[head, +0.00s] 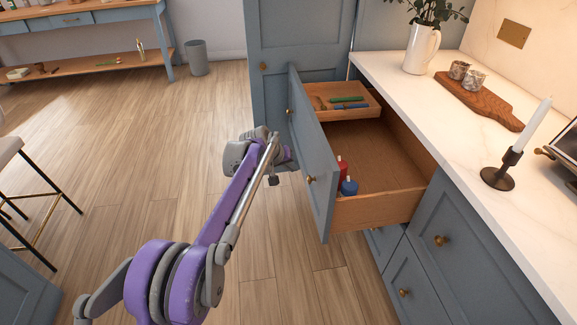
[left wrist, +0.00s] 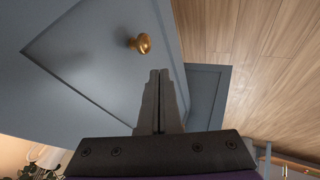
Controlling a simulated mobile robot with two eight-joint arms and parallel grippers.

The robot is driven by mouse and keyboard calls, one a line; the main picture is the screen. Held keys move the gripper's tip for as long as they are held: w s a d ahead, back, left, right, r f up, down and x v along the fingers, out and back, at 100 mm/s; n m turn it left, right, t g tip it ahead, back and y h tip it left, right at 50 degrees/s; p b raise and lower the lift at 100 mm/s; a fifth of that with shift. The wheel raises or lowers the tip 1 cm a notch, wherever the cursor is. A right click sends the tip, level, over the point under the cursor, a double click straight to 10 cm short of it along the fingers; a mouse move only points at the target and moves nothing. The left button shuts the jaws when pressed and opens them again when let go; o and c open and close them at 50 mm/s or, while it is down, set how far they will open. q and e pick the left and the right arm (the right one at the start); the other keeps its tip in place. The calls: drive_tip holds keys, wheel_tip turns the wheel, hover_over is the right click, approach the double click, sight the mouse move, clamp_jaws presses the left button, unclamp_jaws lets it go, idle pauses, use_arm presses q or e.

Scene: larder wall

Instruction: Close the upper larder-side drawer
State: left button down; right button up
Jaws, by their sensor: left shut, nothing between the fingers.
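The upper drawer stands pulled well out from the counter, its blue-grey front (head: 318,165) turned towards the left in the head view. The front has two brass knobs. My left gripper (head: 287,157) is at the outer face of this front, between the knobs; its fingertips are hard to see there. In the left wrist view the two dark fingers (left wrist: 160,78) are shut together with nothing between them, pointing along the blue-grey front (left wrist: 105,60). A brass knob (left wrist: 141,43) shows up and left of the fingertips. Whether they touch the front I cannot tell. My right gripper is not in view.
Inside the drawer are a wooden tray (head: 372,113) with tools and red and blue containers (head: 348,187) near the front. A tall blue-grey door (head: 300,40) stands behind. The white counter (head: 450,120) carries a board, jug and candle holder.

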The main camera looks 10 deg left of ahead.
sight(313, 172)
use_arm(q)
drive_tip(key=shift+w+d+f+b, duration=0.2)
drive_tip(key=shift+w+d+f, duration=0.4)
drive_tip(key=shift+d, duration=0.2)
drive_tip(key=shift+w+d+f+b, duration=0.25)
drive_tip(key=shift+w+d+f, duration=0.2)
drive_tip(key=shift+w+d, duration=0.3)
drive_tip(key=shift+w+d+f+b, duration=0.2)
drive_tip(key=shift+w+d+f, duration=0.35)
drive_tip(key=shift+d, duration=0.3)
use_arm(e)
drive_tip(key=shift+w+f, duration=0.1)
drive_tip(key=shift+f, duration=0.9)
use_arm(q)
drive_tip(key=shift+d, duration=0.15)
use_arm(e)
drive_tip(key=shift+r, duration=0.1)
